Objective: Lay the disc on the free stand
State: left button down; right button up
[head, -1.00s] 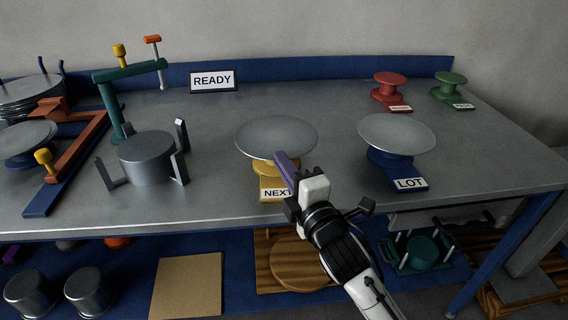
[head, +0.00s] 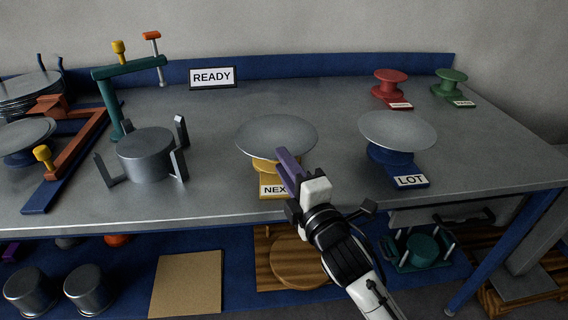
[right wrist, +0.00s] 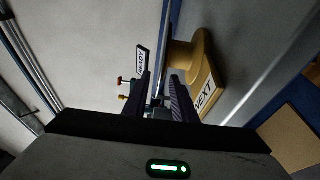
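A grey metal disc (head: 277,133) lies flat on the yellow stand (head: 268,183) labelled NEXT. Another grey disc (head: 398,130) lies on the blue stand (head: 398,163) labelled LOT. At the back right, the red stand (head: 389,86) and the green stand (head: 450,83) bear no disc. My right gripper (head: 287,164) is at the near rim of the disc on the yellow stand. In the right wrist view my two purple-grey fingers (right wrist: 164,96) are apart, with the disc's thin edge (right wrist: 165,45) in line with the gap. Contact cannot be told. My left gripper is not in view.
A READY sign (head: 213,78) stands at the back. A grey cylinder with upright prongs (head: 146,155) and a teal clamp frame (head: 112,105) stand left of the yellow stand. A stack of discs (head: 28,98) is at the far left. The table between the READY sign and red stand is clear.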

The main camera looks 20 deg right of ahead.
jog(key=s+b, duration=0.1)
jog(key=s, duration=0.8)
jog(key=shift+s, duration=0.35)
jog(key=shift+f, duration=0.15)
jog(key=s+a+f+m+g, duration=0.1)
jog(key=s+f+m+g, duration=0.2)
jog(key=f, duration=0.8)
jog(key=s+a+f+m+g+y, duration=0.1)
jog(key=s+f+m+g, duration=0.2)
jog(key=s+f+m, duration=0.4)
jog(key=s+a+f+m+g+y, duration=0.1)
jog(key=s+f+m, duration=0.5)
jog(key=f, duration=1)
jog(key=s+a+g, duration=0.1)
jog(key=g, duration=0.1)
jog(key=shift+f+g, duration=0.3)
jog(key=shift+f, duration=0.05)
jog(key=shift+a, duration=0.1)
